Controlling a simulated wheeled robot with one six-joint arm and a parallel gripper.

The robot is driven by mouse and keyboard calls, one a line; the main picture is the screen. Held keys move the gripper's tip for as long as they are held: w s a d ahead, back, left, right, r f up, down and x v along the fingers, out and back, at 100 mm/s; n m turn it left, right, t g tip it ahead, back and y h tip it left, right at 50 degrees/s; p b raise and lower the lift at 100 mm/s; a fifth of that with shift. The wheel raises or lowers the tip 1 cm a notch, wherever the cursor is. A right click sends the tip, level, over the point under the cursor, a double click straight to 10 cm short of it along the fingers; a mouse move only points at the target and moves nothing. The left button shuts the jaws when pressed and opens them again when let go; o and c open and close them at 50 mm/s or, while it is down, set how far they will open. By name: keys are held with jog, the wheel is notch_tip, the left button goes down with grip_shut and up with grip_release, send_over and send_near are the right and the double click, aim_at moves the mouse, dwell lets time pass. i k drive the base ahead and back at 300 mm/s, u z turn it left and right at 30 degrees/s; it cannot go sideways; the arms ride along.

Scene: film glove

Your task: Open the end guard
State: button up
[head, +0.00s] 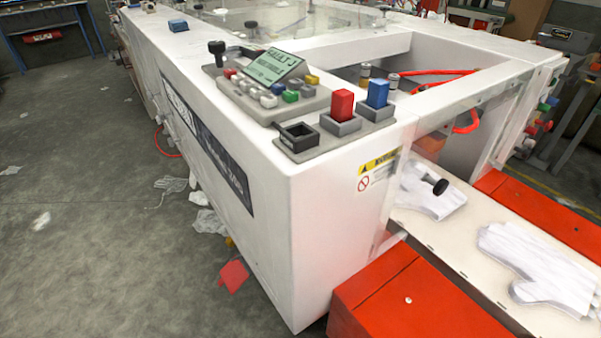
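The end guard (455,125) looks like a clear panel at the near right end of the white machine (330,210). It appears to hang down over the opening above the belt, though its clear edges are hard to make out. A black knob (440,187) shows low on it, in front of a white glove (424,196). My gripper is not in view.
A second white glove (540,268) lies on the pale belt (470,235) between red housings (415,305). A control panel (270,85) and red and blue blocks (341,104) sit on top. Scraps litter the grey floor (90,220) at left, which is otherwise open.

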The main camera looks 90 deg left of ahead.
aim_at(439, 186)
jog(key=u, duration=1.55)
jog(key=k, duration=1.1)
jog(key=u, duration=0.55)
jog(key=i, duration=1.45)
jog(key=z, duration=0.45)
